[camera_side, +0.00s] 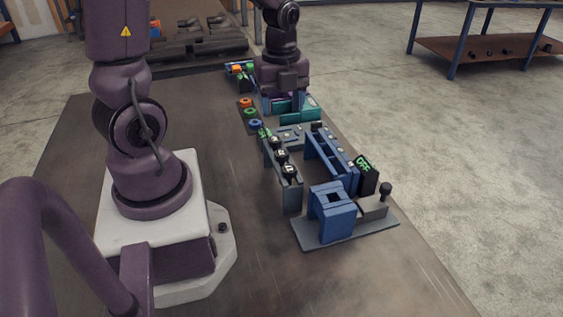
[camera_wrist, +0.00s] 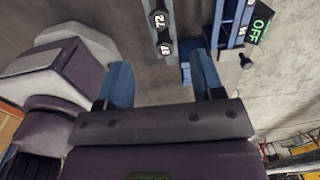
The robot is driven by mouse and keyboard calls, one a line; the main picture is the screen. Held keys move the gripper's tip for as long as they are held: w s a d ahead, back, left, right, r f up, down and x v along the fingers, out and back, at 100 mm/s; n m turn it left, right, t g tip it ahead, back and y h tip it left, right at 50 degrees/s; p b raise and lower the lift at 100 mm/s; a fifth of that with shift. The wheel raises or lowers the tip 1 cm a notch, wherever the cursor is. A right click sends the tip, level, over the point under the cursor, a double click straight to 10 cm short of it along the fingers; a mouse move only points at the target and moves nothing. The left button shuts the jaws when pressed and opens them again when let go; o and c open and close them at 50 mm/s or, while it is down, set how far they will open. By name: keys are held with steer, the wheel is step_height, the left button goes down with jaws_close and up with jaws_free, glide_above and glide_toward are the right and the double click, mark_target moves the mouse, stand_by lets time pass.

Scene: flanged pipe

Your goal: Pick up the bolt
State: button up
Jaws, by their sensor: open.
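Several dark hex-headed pieces with white markings, which look like bolts, stand in a row on a grey rack (camera_side: 292,195). One such bolt head (camera_side: 281,157) is mid-row. In the wrist view, two marked heads show at the top, a nearer bolt head (camera_wrist: 165,47) and a farther one (camera_wrist: 158,20). I cannot tell which one is the task's bolt.
Right of the rack stand a blue frame (camera_side: 325,158), an OFF display (camera_side: 368,174), a blue block (camera_side: 332,212) and a black knob (camera_side: 386,189). The table's left side has bare room.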

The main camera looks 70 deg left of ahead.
mark_target(281, 151)
step_height(281, 151, down, 12)
steer(key=shift+r, duration=0.2)
stand_by(0.4)
steer(key=shift+c, duration=0.4)
steer(key=c, duration=1)
